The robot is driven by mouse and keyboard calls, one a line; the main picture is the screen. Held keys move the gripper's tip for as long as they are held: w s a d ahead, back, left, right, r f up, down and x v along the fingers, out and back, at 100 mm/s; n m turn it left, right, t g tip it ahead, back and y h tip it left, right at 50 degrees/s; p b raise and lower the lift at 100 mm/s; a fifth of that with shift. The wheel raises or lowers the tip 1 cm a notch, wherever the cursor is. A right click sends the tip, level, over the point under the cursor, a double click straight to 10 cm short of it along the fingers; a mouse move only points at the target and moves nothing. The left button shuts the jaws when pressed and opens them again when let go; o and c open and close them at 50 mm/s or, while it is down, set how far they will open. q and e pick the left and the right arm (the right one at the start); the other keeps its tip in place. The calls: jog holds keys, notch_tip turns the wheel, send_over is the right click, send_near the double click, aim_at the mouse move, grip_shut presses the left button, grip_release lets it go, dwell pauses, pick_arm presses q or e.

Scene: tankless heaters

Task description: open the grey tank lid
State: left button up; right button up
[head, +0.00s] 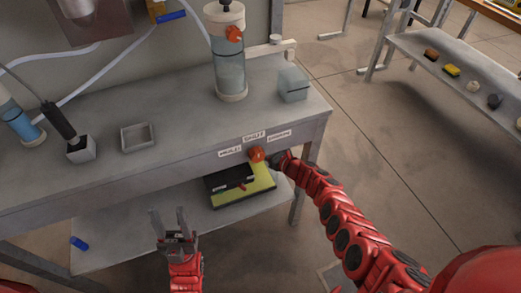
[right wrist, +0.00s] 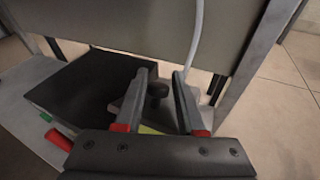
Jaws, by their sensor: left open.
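My left gripper (head: 181,222) is open and empty in front of the bench, pointing up in the head view. My right arm reaches to the bench's front edge; its gripper is mostly hidden there. In the right wrist view my right gripper (right wrist: 163,80) is open, its fingers apart. A dark round knob (right wrist: 157,91) shows between the fingers, on a grey piece (right wrist: 128,103) that may be the tank lid. I cannot tell whether a finger touches the knob. Part of a yellow surface (right wrist: 150,130) shows below it.
The bench (head: 180,125) carries a clear cylinder (head: 230,65), a translucent block (head: 293,84) and a small grey tray (head: 138,136). A black box (head: 229,180) is on the lower shelf.

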jog(key=shift+o, duration=1.2)
jog(key=shift+f, duration=0.1)
jog(key=shift+s+d+r+p, duration=0.25)
jog(key=shift+s+p, duration=0.05)
jog(key=shift+p, duration=0.2)
jog(key=p+v, duration=1)
jog(key=v, duration=0.6)
jog(key=shift+s, duration=0.3)
jog(key=shift+d, duration=0.2)
